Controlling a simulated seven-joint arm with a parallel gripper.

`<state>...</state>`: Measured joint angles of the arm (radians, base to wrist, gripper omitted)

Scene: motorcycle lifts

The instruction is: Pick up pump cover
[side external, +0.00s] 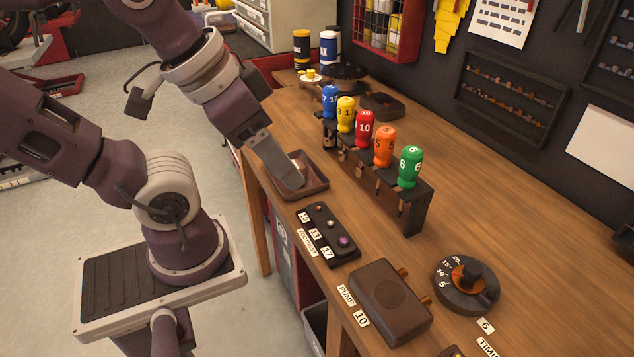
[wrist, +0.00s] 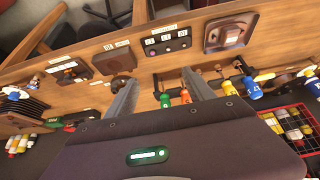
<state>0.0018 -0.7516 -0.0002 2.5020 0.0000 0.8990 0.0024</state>
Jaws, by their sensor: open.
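The pump cover appears to be the brown rounded block (side external: 388,303) beside the "PUMP 10" labels on the bench, with two short copper-coloured stubs on one side. In the wrist view the same block (wrist: 116,60) lies near the upper left, beyond the left finger. My gripper (side external: 290,180) is in front of the shallow brown tray (side external: 313,190) from the side camera, well apart from the block. In the wrist view my gripper (wrist: 158,80) has its fingers spread wide with nothing between them.
A black strip with small bolts (side external: 331,235) lies between tray and block. A rack (side external: 415,208) of coloured numbered screwdrivers stands behind. A black dial with an orange centre (side external: 466,287) sits right of the block. The bench's right side has bare wood.

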